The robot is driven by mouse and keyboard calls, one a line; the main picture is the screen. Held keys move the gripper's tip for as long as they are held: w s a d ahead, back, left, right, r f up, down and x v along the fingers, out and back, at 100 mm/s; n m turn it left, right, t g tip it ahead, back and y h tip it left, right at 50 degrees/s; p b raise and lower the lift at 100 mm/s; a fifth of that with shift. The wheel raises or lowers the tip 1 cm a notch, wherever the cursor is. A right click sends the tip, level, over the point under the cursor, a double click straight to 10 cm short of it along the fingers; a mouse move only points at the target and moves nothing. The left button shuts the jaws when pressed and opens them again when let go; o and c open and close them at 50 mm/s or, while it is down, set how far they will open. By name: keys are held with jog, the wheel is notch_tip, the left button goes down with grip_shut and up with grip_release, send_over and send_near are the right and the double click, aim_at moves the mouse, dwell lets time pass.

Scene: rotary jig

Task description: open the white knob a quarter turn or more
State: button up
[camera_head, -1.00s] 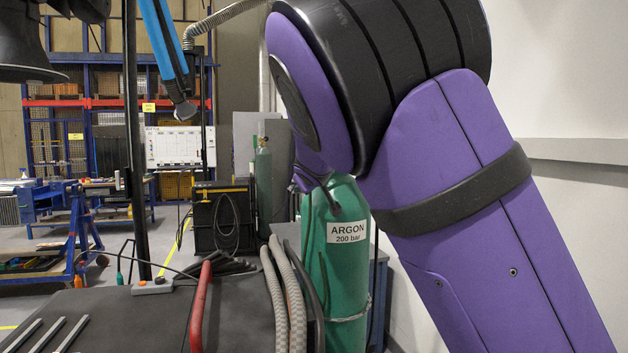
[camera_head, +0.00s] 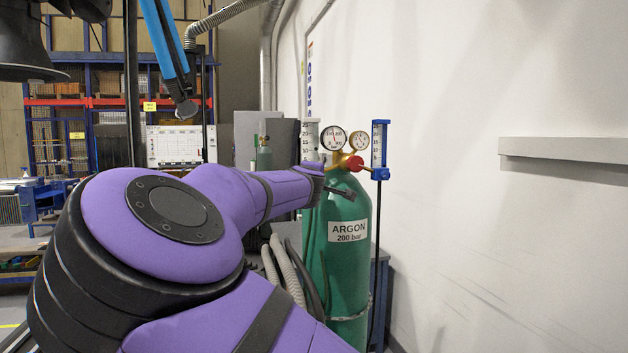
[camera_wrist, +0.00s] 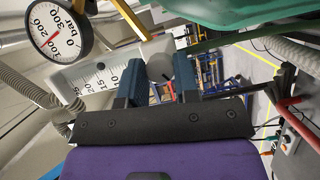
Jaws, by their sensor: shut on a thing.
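The white knob (camera_wrist: 159,66) shows in the wrist view between the two dark teal fingers of my gripper (camera_wrist: 160,78), which is shut on it. It looks pale and round and is partly covered by the fingers. It sits beside a white flow meter body (camera_wrist: 92,76) with a numbered scale. In the head view my arm reaches to the top of the green argon cylinder (camera_head: 345,270), and the knob is hidden behind my wrist. The top of the scaled meter (camera_head: 310,130) shows just above my wrist. How far the knob is turned cannot be told.
A round gauge (camera_wrist: 58,30) is close by in the wrist view. In the head view, two gauges (camera_head: 333,138), a red knob (camera_head: 350,162) and a blue-framed flow meter (camera_head: 380,150) crowd the cylinder top. A wall (camera_head: 480,230) stands to the right; hoses (camera_head: 285,270) hang at left.

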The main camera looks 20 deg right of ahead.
jog(key=shift+n, duration=0.3)
dwell(0.4)
jog(key=o, duration=0.9)
jog(key=v, duration=1)
jog(key=shift+s+a+f, duration=0.1)
jog(key=shift+s+f, duration=0.05)
jog(key=shift+s, duration=0.15)
